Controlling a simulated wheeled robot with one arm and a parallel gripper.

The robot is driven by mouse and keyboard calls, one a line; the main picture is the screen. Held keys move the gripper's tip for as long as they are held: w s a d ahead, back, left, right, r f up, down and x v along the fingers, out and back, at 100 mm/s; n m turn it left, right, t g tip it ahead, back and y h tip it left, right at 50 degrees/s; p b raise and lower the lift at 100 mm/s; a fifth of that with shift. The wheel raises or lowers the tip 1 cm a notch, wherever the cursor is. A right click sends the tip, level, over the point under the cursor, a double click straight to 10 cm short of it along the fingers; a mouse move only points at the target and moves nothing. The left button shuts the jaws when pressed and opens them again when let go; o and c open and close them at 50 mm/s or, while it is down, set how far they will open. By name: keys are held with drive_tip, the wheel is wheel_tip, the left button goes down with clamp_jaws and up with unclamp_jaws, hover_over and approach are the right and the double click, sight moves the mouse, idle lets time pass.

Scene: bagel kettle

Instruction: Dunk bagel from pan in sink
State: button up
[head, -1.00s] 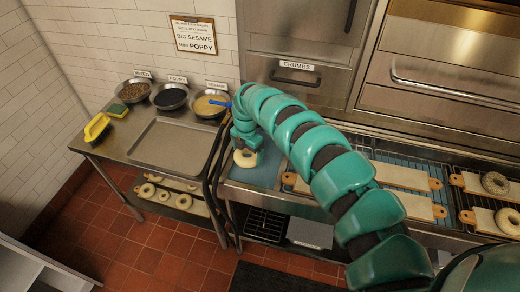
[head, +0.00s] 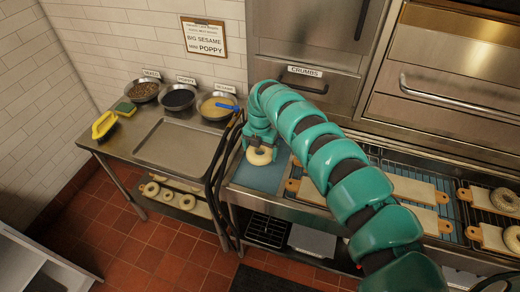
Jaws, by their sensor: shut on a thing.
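A plain pale bagel (head: 260,156) is held by my gripper (head: 260,143), which is shut on it. The bagel hangs over the blue-bottomed basin (head: 258,178) at the left end of the long metal counter; I cannot tell whether it touches the surface. My arm comes from the lower right and hides part of the basin. A shallow metal pan (head: 178,146) lies on the table to the left and is empty.
Bowls of toppings, one with seeds (head: 145,90), one dark (head: 178,97) and one yellow (head: 216,106), stand behind the pan. A yellow brush (head: 103,125) and a sponge (head: 124,109) are at left. Bagel boards (head: 412,190) lie right. Black hoses (head: 222,165) hang beside the basin.

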wheel_tip(320, 180, down, 12)
drive_tip(key=b, duration=0.9)
drive_tip(key=shift+f, duration=0.15)
wheel_tip(320, 180, down, 4)
drive_tip(key=b, duration=0.4)
drive_tip(key=shift+f+b, duration=0.1)
drive_tip(key=shift+b, duration=0.25)
idle(0.5)
wheel_tip(320, 180, up, 13)
drive_tip(key=p, duration=0.7)
idle(0.6)
idle(0.4)
